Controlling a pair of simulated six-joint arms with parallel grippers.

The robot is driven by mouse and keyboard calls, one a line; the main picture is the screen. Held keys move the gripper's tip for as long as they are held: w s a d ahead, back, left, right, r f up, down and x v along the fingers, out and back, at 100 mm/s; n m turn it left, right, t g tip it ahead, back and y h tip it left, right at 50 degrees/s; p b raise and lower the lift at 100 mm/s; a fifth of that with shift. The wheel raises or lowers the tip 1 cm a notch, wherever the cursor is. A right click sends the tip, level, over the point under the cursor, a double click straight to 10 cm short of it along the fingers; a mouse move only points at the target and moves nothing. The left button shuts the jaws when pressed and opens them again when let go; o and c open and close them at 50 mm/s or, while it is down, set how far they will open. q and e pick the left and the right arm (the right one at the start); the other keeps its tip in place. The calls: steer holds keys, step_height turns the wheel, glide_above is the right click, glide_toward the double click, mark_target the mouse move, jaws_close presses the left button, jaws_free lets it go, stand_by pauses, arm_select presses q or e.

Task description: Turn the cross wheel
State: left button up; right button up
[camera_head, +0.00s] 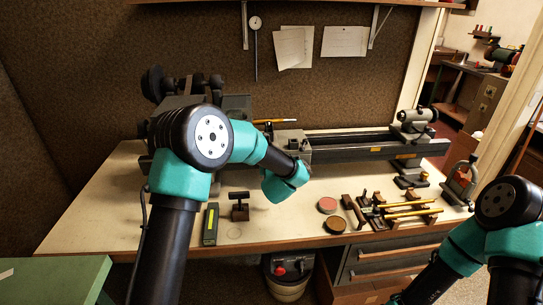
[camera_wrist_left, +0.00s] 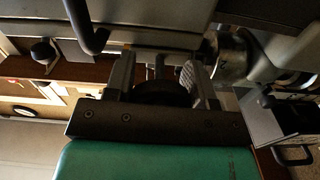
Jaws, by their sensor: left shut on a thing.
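A lathe (camera_head: 350,152) stands along the back of the bench, with its carriage (camera_head: 293,143) just beyond my left wrist. In the left wrist view, my left gripper (camera_wrist_left: 160,78) has its two fingers on either side of a dark, rounded part (camera_wrist_left: 160,93), which looks like the cross wheel. It is shut on this part. In the head view, my own left arm hides the left fingers and the wheel. Only the forearm and wrist of that arm show there. My right arm comes in at the lower right, and its gripper is out of the picture.
A small dark stand (camera_head: 239,207) and a green-black box (camera_head: 210,224) are on the bench below my left arm. The bench front between box and tins is clear.

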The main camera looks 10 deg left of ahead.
arm_select(q)
steer(key=n, duration=2.4)
steer(key=shift+d+r, duration=0.15)
stand_by(0.5)
steer(key=o, duration=0.9)
steer(key=shift+o, duration=0.2)
steer(key=v, duration=1.7)
steer(key=shift+s, duration=0.15)
